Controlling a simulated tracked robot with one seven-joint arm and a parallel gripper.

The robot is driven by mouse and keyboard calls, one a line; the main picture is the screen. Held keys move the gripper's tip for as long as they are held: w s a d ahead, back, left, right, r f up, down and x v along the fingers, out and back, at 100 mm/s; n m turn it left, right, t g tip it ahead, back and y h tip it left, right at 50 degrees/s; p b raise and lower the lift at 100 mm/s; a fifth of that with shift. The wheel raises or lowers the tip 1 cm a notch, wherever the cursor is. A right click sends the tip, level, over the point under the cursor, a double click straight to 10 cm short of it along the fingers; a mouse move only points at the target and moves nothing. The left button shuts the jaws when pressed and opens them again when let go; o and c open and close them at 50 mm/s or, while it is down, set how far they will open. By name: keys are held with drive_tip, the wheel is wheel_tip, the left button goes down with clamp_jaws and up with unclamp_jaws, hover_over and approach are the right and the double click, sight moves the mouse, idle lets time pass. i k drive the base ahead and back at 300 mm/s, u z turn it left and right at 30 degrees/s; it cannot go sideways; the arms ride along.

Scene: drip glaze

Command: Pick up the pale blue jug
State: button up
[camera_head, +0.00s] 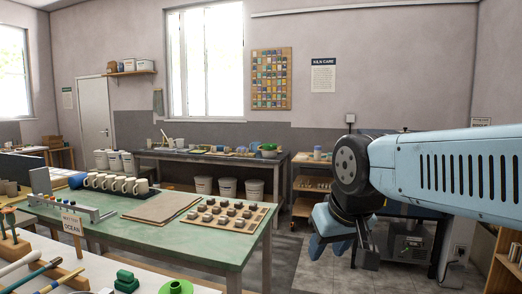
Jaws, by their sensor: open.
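I cannot make out a pale blue jug for certain. A small bluish item (254,147) stands on the back bench beside a green bowl (268,149), too small to tell its shape. A deeper blue cylindrical thing (77,180) lies at the left end of the green table (215,236). My gripper (341,252) hangs at the right, pointing down, open, with nothing seen between its fingers. It is in front of the floor and apart from the tables.
The green table holds a row of cups (117,184), a flat board (162,207) and a wooden tray (262,211) of small dark pieces. Bins (228,187) stand under the back bench (178,155). A wooden shelf cart (304,184) stands behind my arm. Grey floor (291,262) is clear right of the table.

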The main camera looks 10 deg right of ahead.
sight(254, 145)
drive_tip(key=z, duration=0.65)
drive_tip(key=i, duration=4.8)
drive_tip(key=z, duration=0.05)
